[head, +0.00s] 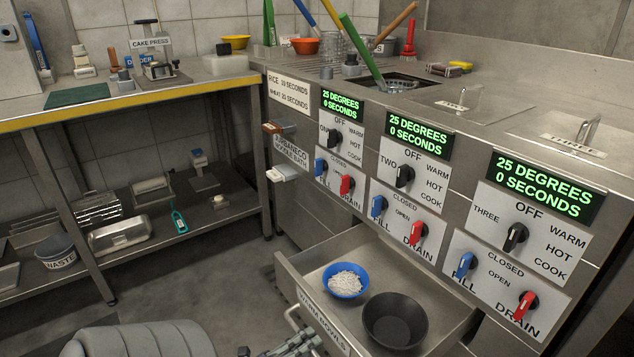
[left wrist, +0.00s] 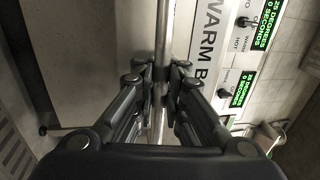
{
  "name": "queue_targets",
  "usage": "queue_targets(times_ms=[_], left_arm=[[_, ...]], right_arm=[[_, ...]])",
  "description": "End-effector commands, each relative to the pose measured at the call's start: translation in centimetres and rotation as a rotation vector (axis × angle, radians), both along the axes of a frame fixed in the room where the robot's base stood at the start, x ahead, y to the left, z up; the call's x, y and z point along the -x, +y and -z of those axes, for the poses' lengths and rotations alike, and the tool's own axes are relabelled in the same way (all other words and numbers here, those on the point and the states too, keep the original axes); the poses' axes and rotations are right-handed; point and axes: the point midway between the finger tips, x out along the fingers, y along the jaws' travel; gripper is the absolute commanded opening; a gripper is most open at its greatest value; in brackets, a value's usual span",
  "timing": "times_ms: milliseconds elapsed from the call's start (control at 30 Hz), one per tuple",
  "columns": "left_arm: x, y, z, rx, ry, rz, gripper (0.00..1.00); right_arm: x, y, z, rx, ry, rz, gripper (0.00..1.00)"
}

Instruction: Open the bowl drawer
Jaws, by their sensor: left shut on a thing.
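The metal bowl drawer (head: 290,271) is pulled out from under the soup warmers in the head view. Its front carries a label that reads as warm bowls, and a bar handle (head: 294,320). A blue bowl (head: 346,283) with white contents and a black bowl (head: 395,320) stand inside. My left gripper (head: 303,342) shows at the bottom edge of the head view, at the drawer front. In the left wrist view my left gripper (left wrist: 166,82) is shut on the drawer's bar handle (left wrist: 163,35). My right gripper is not in view.
Warmer control panels with knobs and red and blue levers (head: 404,177) stand above the drawer. A shelf table (head: 180,97) is at the left, with a waste bin (head: 58,254) on its lower shelf. Grey floor (head: 210,285) lies clear between the table and the drawer.

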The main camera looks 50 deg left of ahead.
Motion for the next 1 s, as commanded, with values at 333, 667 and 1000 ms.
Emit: queue_targets(times_ms=[333,667,1000], left_arm=[[0.3,-0.2,0.3,0.001,0.008,0.002,0.0],[0.2,-0.1,0.2,0.0,0.004,0.001,0.3],[2.3,0.2,0.7,0.0,0.008,-0.001,0.3]], right_arm=[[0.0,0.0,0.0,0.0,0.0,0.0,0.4],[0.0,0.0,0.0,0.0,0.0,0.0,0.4],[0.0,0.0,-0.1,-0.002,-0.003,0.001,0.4]])
